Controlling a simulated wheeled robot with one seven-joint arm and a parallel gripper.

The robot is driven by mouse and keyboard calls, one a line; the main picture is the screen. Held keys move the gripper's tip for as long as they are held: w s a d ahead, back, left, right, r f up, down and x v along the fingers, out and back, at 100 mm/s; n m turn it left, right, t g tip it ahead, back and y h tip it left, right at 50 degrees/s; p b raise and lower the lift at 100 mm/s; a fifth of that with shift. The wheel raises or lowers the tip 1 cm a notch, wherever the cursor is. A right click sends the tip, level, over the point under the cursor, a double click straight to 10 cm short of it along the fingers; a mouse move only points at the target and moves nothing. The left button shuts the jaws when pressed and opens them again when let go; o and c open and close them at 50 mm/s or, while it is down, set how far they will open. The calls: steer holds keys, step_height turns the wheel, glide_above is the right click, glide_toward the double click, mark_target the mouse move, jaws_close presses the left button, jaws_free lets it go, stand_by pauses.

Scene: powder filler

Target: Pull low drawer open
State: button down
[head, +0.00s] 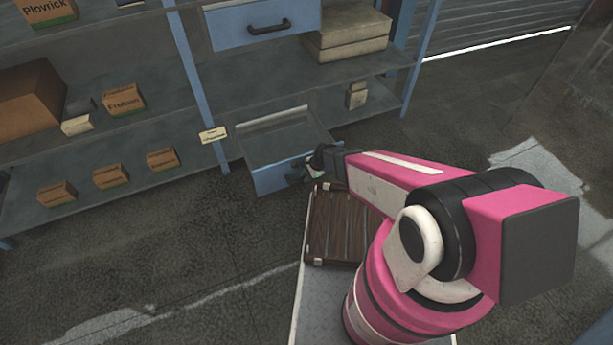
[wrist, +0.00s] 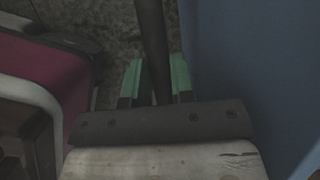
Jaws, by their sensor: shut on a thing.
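The low drawer (head: 283,178) is blue with a grey inside. In the head view it stands pulled out from the lower part of the shelf unit, and its inside shows from above. My gripper (head: 311,172) is at the drawer's front, at the handle. In the wrist view the green fingertips of my gripper (wrist: 158,80) are on either side of the dark bar of the handle (wrist: 152,45), shut on it. The blue drawer front (wrist: 245,70) fills the right of the wrist view. My arm hides part of the handle in the head view.
An upper blue drawer (head: 262,22) with a dark handle is shut above. Small boxes (head: 124,99) stand on the shelves at left. A brown slatted crate (head: 337,228) lies on a pale platform just in front of the drawer. The floor at left (head: 180,240) is clear.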

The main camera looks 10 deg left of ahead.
steer(key=c, duration=1)
jaws_free()
steer(key=shift+o, duration=0.2)
steer(key=v, duration=1.1)
steer(key=s+d+r+n+h, duration=0.1)
steer(key=d+r+n, duration=0.4)
steer(key=d+r, duration=0.7)
steer(key=s+d+r+n+h, duration=0.2)
steer(key=d+r+n+h, duration=0.2)
steer(key=d+r, duration=0.8)
steer(key=shift+d+r+n+t, duration=0.3)
steer(key=shift+d+n, duration=0.3)
steer(key=shift+n, duration=0.5)
